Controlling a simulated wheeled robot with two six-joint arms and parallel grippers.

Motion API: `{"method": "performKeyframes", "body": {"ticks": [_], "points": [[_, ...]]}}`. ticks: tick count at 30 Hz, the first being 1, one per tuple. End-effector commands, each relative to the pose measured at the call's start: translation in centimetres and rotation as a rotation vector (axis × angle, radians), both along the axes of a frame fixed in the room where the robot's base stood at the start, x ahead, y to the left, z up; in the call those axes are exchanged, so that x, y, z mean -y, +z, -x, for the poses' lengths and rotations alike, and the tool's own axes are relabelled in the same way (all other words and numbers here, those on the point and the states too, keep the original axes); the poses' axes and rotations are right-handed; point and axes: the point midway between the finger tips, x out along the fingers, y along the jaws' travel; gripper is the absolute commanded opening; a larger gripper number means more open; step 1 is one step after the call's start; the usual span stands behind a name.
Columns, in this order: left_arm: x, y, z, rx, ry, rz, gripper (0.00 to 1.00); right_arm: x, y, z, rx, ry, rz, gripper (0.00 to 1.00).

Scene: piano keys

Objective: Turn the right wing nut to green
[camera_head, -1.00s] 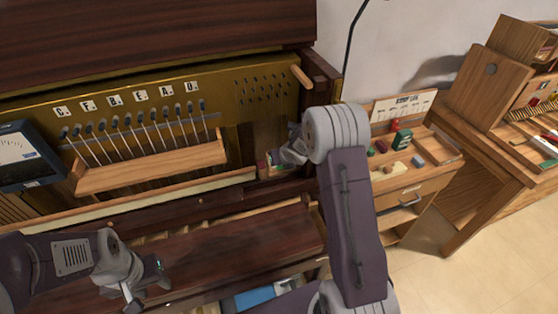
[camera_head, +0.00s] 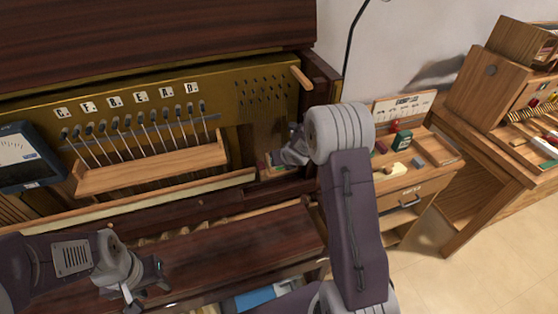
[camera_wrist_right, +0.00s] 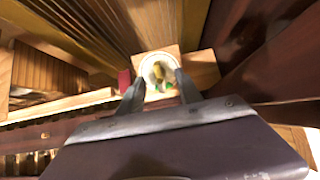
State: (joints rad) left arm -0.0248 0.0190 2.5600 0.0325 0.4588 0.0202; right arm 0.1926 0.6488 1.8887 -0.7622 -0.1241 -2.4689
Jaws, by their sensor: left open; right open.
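The right wing nut (camera_wrist_right: 158,73) is brass-yellow and sits on a round white dial on a wooden block. Green marks show at the dial's lower rim in the right wrist view. My right gripper (camera_wrist_right: 160,80) is open, with one fingertip on each side of the dial and wing nut; I cannot tell whether they touch it. In the head view my right gripper (camera_head: 284,158) is at the piano's right end, and the arm partly hides that spot. My left gripper (camera_head: 148,294) is open and empty, low in front of the piano.
A red piece (camera_wrist_right: 124,80) stands beside the dial. Dark wooden piano walls (camera_wrist_right: 265,60) close in on the right. A side cabinet (camera_head: 410,185) with small items stands right of my right arm.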

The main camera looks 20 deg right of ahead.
Motion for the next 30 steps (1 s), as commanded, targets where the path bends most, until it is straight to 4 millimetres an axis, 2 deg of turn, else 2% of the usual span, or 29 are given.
{"method": "performKeyframes", "body": {"ticks": [30], "points": [[0.0,2.2,0.0,0.0,0.0,0.0,0.42,-0.3,5.9,4.9,0.0,0.001,0.001,0.42]]}}
